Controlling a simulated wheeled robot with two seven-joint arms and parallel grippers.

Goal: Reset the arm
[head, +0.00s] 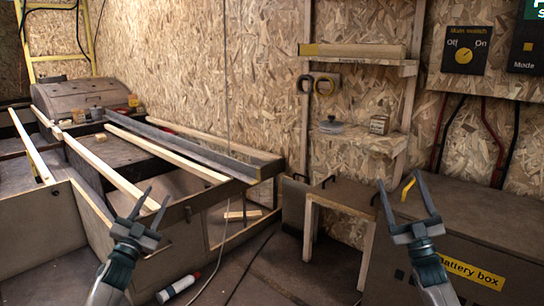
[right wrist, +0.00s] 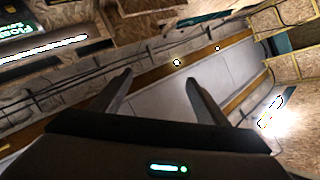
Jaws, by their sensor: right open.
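My left gripper (head: 146,212) is at the lower left in the head view, fingers spread and pointing up, with nothing between them. Behind it is the wooden bench frame. My right gripper (head: 405,200) is at the lower right, in front of the battery box (head: 470,245). Its two fingers are wide apart and empty. In the right wrist view the right gripper (right wrist: 158,95) also shows parted fingers, with only the far ceiling and walls behind them. Neither gripper visibly touches anything.
A frame with wooden slats (head: 115,172) fills the left. A small wooden table (head: 343,197) stands between the grippers. A shelf (head: 352,135) and a main switch (head: 466,50) are on the chipboard wall. A bottle (head: 178,288) lies on the floor. The middle floor is mostly clear.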

